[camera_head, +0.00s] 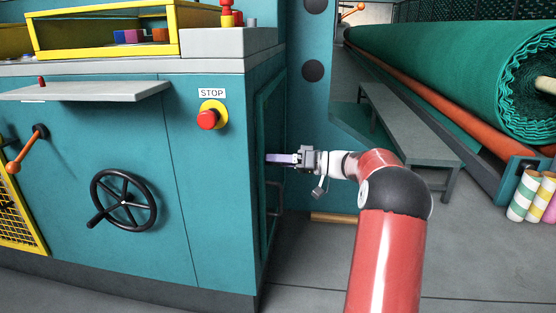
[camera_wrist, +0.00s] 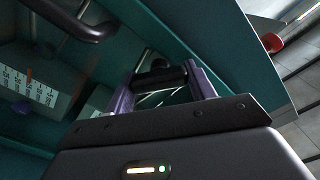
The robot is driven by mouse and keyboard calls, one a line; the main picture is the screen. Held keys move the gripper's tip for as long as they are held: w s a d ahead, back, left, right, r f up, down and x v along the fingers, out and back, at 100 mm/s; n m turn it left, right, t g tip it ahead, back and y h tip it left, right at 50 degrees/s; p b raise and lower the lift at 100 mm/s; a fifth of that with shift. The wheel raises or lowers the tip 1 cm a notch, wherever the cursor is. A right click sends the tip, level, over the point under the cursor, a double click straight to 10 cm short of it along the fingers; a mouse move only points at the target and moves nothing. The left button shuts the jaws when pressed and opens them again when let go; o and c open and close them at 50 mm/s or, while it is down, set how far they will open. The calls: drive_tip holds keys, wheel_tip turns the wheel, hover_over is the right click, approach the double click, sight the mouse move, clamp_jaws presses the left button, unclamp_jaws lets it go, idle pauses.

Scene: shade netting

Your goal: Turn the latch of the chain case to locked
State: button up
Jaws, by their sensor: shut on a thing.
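The chain case (camera_head: 263,125) is the teal panel on the machine's right side, seen very obliquely in the head view. My gripper (camera_head: 272,159) reaches it from the right with its purple fingers at the panel. In the wrist view my gripper (camera_wrist: 160,80) has its two fingers on either side of a short dark piece, which seems to be the latch (camera_wrist: 162,74), and is shut on it. In the head view the latch is hidden by the fingers. I cannot tell from these frames which position the latch is in.
A handle bar (camera_head: 276,197) stands out below my gripper; a dark bar (camera_wrist: 85,24) shows at the wrist view's upper left. A white marked plate (camera_wrist: 30,86) is at left. A grey bench (camera_head: 410,125) and green netting roll (camera_head: 440,70) stand to the right.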

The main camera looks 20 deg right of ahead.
drive_tip(key=m+p, duration=0.3)
drive_tip(key=m, duration=0.2)
drive_tip(key=shift+m, duration=0.4)
drive_tip(key=m+p, duration=0.2)
drive_tip(key=m, duration=0.1)
drive_tip(key=shift+f, duration=0.1)
drive_tip(key=shift+f+m+p, duration=0.1)
drive_tip(key=shift+m+p, duration=0.65)
drive_tip(key=shift+m, duration=0.15)
drive_tip(key=shift+f, duration=0.1)
drive_tip(key=o, duration=1)
drive_tip(key=shift+d, duration=0.1)
drive_tip(key=v, duration=0.7)
drive_tip(key=shift+s+d, duration=0.2)
drive_tip(key=shift+d, duration=0.1)
